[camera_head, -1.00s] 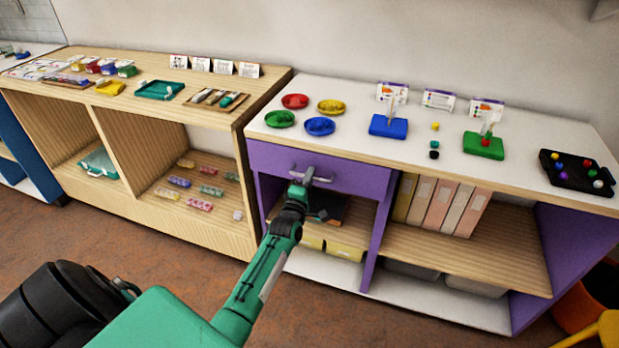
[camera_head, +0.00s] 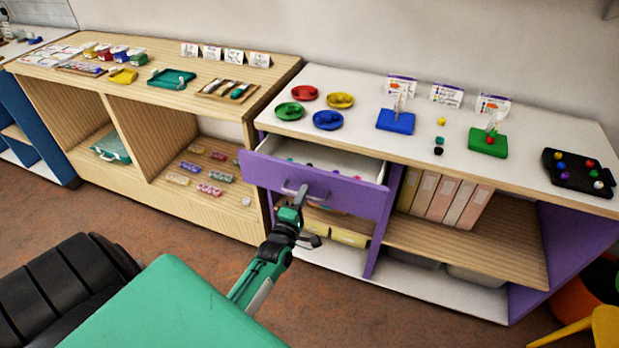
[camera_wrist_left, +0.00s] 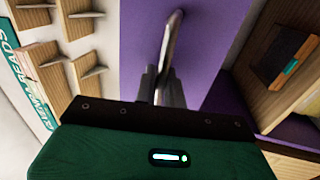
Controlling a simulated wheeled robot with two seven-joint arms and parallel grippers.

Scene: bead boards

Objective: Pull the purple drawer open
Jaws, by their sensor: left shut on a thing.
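The purple drawer (camera_head: 345,190) under the white-topped table stands partly open in the head view, and several small coloured beads show inside it. Its front panel fills the middle of the left wrist view (camera_wrist_left: 215,60). The grey bar handle (camera_wrist_left: 172,38) is on the drawer front. My left gripper (camera_head: 298,196) is at the handle with its fingers shut on it; the fingers also show in the left wrist view (camera_wrist_left: 163,84). The exact grip is partly hidden by the hand. My right gripper is not in view.
Red (camera_head: 305,93), yellow, green and blue dishes stand on the table top above the drawer. A blue board (camera_head: 395,121), a green board (camera_head: 488,142) and a black tray (camera_head: 578,172) stand further right. A wooden shelf (camera_head: 150,130) adjoins on the left. The floor in front is clear.

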